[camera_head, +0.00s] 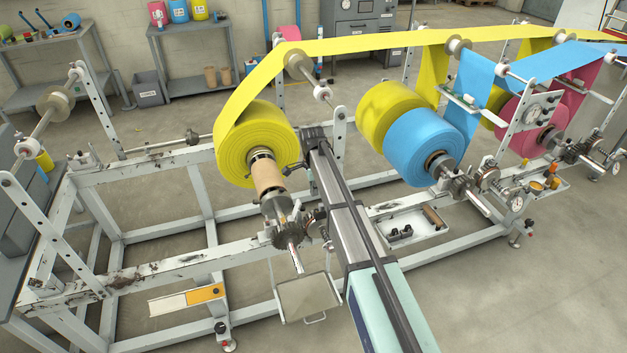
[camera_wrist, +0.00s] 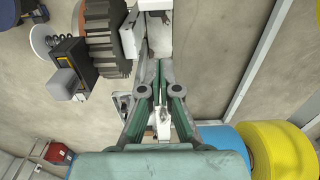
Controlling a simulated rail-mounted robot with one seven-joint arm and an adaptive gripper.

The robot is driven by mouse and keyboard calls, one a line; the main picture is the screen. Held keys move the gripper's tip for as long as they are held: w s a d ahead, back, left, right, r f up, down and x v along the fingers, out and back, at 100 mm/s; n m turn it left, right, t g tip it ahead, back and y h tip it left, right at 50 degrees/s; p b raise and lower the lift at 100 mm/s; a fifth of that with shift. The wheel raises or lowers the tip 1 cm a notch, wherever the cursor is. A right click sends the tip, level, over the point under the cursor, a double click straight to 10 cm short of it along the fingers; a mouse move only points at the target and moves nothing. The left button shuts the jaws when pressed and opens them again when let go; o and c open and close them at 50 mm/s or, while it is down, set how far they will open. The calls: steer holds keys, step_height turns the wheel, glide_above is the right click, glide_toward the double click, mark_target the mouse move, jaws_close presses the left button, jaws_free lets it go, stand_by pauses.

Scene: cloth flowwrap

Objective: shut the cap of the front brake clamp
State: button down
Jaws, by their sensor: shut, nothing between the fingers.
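My gripper (camera_wrist: 160,66) is shut and empty, its two green-padded fingers meeting at the tips in the wrist view. In the head view the grey toothed wheel (camera_head: 287,234) sits on the front shaft, before the yellow roll (camera_head: 257,143). My arm passes to its right and hides my fingers there. I see no clear contact.
The white frame rails (camera_head: 180,262) run beside and under the wheel. A grey tray (camera_head: 308,297) hangs below the shaft end. A blue roll (camera_head: 425,147) and another yellow roll (camera_head: 385,108) are to the right of my arm. The floor ahead is mostly clear.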

mark_target(300, 209)
steer(key=shift+s+a+f+p, duration=0.35)
steer(key=shift+a+f+p, duration=0.25)
steer(key=shift+a, duration=0.3)
steer(key=shift+s+a+f+p, duration=0.3)
steer(key=shift+a+f+p, duration=0.15)
steer(key=shift+a+f, duration=0.3)
steer(key=shift+a, duration=0.1)
